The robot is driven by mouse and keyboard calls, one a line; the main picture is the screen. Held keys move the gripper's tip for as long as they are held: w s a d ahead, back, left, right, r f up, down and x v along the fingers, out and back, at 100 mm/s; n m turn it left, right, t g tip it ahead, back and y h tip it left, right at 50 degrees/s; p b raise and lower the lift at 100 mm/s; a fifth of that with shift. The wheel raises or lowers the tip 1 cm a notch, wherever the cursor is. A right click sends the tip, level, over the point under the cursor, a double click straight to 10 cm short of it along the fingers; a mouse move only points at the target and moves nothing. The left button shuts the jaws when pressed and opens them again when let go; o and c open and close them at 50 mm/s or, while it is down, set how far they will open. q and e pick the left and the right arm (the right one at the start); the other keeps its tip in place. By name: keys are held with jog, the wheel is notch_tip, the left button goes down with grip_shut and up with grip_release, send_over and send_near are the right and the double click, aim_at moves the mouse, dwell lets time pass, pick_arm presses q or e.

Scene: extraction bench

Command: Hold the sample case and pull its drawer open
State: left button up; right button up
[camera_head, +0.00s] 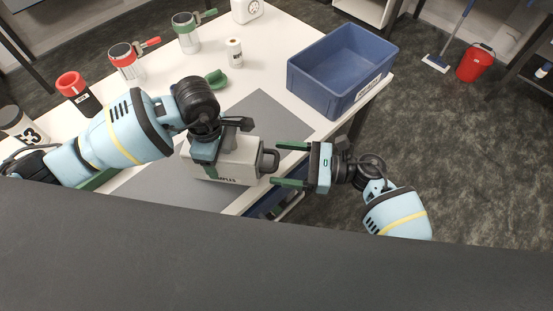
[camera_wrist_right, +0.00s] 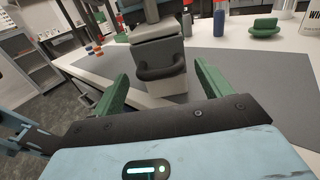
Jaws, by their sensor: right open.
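The white sample case (camera_head: 238,165) sits on the grey mat near the table's front edge. Its dark drawer handle (camera_head: 269,161) faces right. My left gripper (camera_head: 205,165) comes down over the case, with a green finger against its near side; the far finger is hidden. My right gripper (camera_head: 291,164) is open and empty, its two green fingers pointing at the handle from the right, one on each side of its line. In the right wrist view the handle (camera_wrist_right: 160,72) lies ahead between the fingertips (camera_wrist_right: 161,85), and the drawer front looks closed.
A blue bin (camera_head: 318,85) stands at the table's back right. A green object (camera_head: 216,79), a white bottle (camera_head: 234,53), a red-topped container (camera_head: 75,90) and two clamped jars stand farther back. The grey mat (camera_head: 270,115) is bare behind the case.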

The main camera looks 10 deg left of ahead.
jog(key=shift+a, duration=1.05)
jog(key=c, duration=1.3)
pick_arm(q)
jog(key=shift+a, duration=0.15)
pick_arm(e)
jog(key=d, duration=1)
jog(key=shift+d, duration=0.3)
jog(key=o, duration=1.1)
jog(key=shift+o, duration=1)
